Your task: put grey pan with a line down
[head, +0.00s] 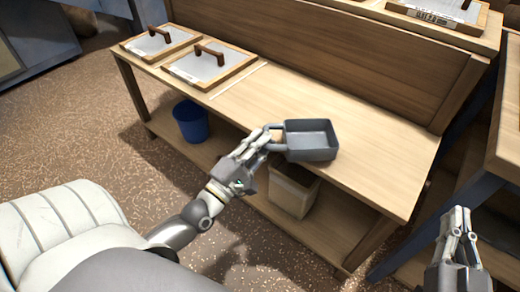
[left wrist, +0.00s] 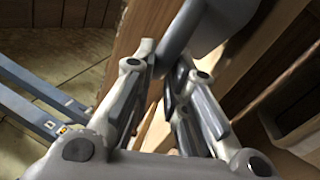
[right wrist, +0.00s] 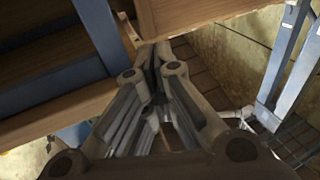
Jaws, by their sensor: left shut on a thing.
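A grey rectangular pan (head: 311,140) with a loop-like handle is at the front part of the wooden bench top (head: 370,150) in the head view. My left gripper (head: 270,141) is shut on the pan's handle, from the pan's left side. The pan looks level; I cannot tell whether its base touches the bench. In the left wrist view part of the grey pan (left wrist: 212,18) shows beyond the fingertips. A thin pale line (head: 238,80) crosses the bench top, left of the pan. My right gripper (head: 459,212) is empty with its fingers together, off the bench's right end.
Two framed boards with brown handles, one (head: 210,64) nearer the line and one (head: 161,42) farther left, lie on the bench. A blue bucket (head: 190,121) and a tan bin (head: 293,190) stand on the lower shelf. The bench top right of the pan is clear.

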